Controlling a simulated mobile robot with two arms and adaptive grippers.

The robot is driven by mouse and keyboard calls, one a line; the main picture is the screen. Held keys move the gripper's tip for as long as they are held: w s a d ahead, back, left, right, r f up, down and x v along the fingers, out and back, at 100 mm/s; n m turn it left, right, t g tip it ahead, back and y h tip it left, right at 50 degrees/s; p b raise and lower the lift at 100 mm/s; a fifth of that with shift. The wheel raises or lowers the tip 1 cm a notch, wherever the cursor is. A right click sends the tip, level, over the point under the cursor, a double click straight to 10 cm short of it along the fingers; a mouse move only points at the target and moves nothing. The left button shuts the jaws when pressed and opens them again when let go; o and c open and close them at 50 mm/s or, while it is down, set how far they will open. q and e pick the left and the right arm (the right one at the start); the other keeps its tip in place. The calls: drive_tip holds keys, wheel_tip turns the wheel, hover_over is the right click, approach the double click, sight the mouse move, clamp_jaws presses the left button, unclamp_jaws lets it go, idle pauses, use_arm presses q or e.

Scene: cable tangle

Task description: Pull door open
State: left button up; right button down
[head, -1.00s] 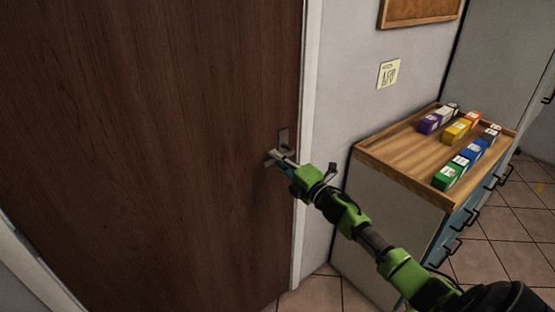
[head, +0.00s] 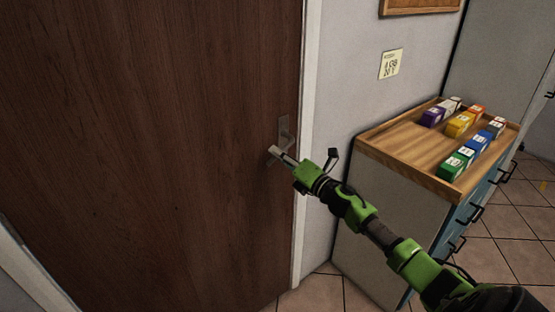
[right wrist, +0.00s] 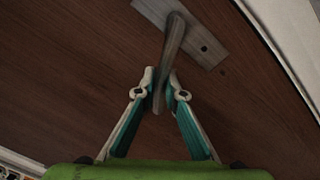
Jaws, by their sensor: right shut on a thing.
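The brown wooden door (head: 150,130) fills the left of the head view and looks closed against its white frame (head: 308,120). A grey metal lever handle (head: 284,135) on a plate sits near its right edge. My right gripper (head: 277,155) is at the handle. In the right wrist view the lever (right wrist: 169,60) runs down from its plate (right wrist: 195,35) between the two fingers of my right gripper (right wrist: 165,88), which are closed on it. The door surface (right wrist: 70,70) lies behind. My left gripper is not in view.
Right of the door stands a cabinet with a wooden tray top (head: 405,150) holding several coloured boxes, with handles on its drawers.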

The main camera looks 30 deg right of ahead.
drive_tip(key=shift+d+f+n+b, duration=0.2)
drive_tip(key=shift+f+n+b, duration=0.1)
drive_tip(key=shift+n+b, duration=0.3)
drive_tip(key=shift+d+f+n+b, duration=0.25)
drive_tip(key=shift+n+b, duration=0.25)
drive_tip(key=shift+n, duration=0.2)
